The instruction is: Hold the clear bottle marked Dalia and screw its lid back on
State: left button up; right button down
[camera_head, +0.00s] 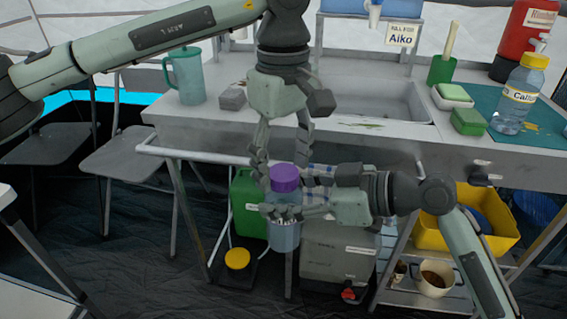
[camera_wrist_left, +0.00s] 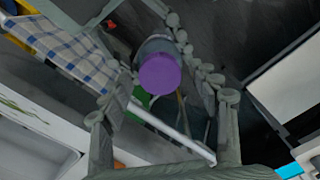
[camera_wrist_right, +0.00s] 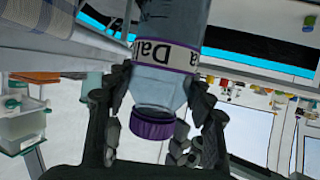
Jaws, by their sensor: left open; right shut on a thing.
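The clear bottle (camera_head: 285,238) is upright in the head view, in front of the counter and off any surface. My right gripper (camera_head: 283,212) is shut around the bottle's upper body, below the lid. My left gripper (camera_head: 281,158) points down, open, its fingers on either side above the lid. The left wrist view looks down on the lid (camera_wrist_left: 160,74).
The counter's front rail (camera_head: 200,155) runs close behind the bottle. A checked towel (camera_head: 318,173) hangs there. A green jerrycan (camera_head: 245,205) and a grey box (camera_head: 335,255) stand below. A yellow-capped bottle (camera_head: 517,97) stands at the counter's right, a pitcher (camera_head: 187,77) at its left.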

pick_arm(q)
notch_tip(320, 180, up, 4)
jog(key=shift+r, duration=0.1)
jog(key=shift+c, duration=0.4)
jog(key=n, duration=0.2)
jog(key=r+n, duration=0.1)
jog(key=shift+n, duration=0.4)
jog(key=n, duration=0.2)
jog(key=r+n, duration=0.1)
jog(key=n, duration=0.1)
jog(key=shift+n, duration=0.3)
jog(key=n, duration=0.4)
jog(key=shift+r, duration=0.4)
jog(key=n, duration=0.3)
jog(key=shift+r+n, duration=0.35)
jog(key=shift+n, duration=0.05)
jog(key=shift+f, duration=4.05)
